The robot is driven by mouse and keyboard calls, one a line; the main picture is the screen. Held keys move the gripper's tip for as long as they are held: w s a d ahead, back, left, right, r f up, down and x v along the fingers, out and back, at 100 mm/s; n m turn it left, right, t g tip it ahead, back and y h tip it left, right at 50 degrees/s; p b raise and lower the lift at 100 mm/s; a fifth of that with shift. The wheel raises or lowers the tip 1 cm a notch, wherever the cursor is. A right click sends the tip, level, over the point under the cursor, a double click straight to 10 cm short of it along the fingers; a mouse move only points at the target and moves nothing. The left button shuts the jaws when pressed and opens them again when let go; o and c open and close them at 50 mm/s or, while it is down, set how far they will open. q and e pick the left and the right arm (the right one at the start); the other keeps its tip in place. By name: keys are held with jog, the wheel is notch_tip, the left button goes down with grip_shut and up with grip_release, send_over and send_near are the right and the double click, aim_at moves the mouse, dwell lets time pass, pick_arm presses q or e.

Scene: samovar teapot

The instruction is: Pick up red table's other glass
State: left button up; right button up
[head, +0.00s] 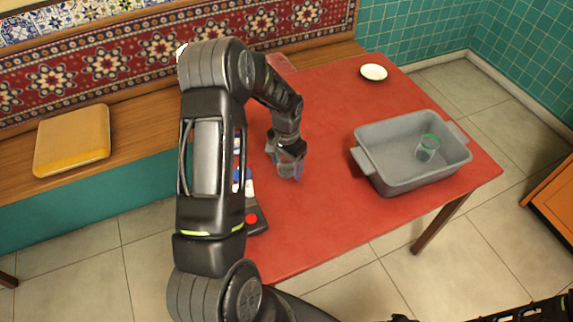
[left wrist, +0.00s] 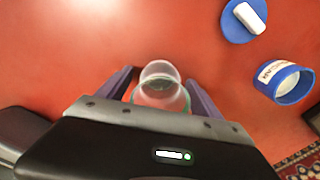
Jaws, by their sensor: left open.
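A clear glass (left wrist: 160,86) stands on the red table (head: 325,215). My left gripper (head: 287,174) is low over the table with its jaws open. In the left wrist view its two fingers (left wrist: 158,88) are on either side of the glass, and the gripper body hides the glass's near part. In the head view the gripper largely covers this glass. Another glass with a green rim (head: 428,148) is inside the grey tub (head: 385,180) on the right of the table. My right gripper is not clearly in view.
A white saucer (head: 374,72) lies at the table's far edge. A blue-and-white container (left wrist: 288,82) and a blue disc with a white block (left wrist: 236,28) are near the gripper. A dark thing with a red button (head: 252,219) sits by my arm. The table between gripper and tub is clear.

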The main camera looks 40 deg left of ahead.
pick_arm(q)
jog(key=shift+c, duration=0.2)
jog(key=c, duration=1.4)
notch_tip(320, 180, up, 10)
jog(key=shift+r+b, duration=0.1)
jog(key=shift+b, duration=0.85)
